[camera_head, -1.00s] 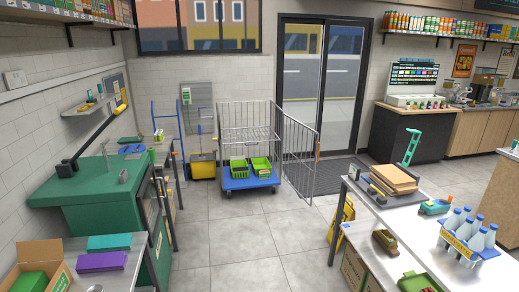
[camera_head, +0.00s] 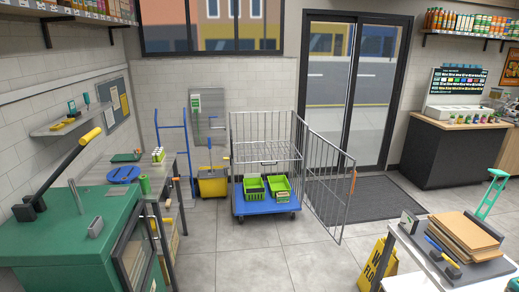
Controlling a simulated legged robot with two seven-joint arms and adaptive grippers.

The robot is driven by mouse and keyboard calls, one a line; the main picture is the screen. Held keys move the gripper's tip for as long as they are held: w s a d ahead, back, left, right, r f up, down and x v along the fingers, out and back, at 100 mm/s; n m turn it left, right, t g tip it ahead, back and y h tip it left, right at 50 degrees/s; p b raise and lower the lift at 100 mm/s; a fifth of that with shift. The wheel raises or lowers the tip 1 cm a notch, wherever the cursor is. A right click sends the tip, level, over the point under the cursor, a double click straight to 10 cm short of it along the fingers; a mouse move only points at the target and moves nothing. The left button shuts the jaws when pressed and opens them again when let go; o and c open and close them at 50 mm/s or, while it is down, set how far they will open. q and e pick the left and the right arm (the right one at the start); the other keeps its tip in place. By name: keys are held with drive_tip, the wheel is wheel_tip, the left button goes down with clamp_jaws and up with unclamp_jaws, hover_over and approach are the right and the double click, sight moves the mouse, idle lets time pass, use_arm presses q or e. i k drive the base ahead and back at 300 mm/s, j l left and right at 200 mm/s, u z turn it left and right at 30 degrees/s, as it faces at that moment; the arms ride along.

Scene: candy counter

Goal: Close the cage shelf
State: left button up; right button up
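The cage shelf (camera_head: 233,160) is a wire roll cage on a blue wheeled base, standing on the tiled floor against the back wall, ahead of me. Its wire door (camera_head: 325,178) is hinged at the right side and swung open, reaching out to the right and toward me. An orange piece (camera_head: 353,183) sits on the door's free edge. The cage front is open, with a wire shelf (camera_head: 268,162) at mid height and two green crates (camera_head: 256,202) on the base. Neither of my grippers is in view.
A green machine (camera_head: 60,225) and a grey table stand at left. A yellow bucket (camera_head: 212,184) and a blue hand truck (camera_head: 187,160) are left of the cage. A metal table (camera_head: 420,262) and a yellow floor sign (camera_head: 378,262) stand front right. The floor (camera_head: 240,262) before the cage is clear.

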sight(261, 162)
drive_tip(key=i, duration=2.25)
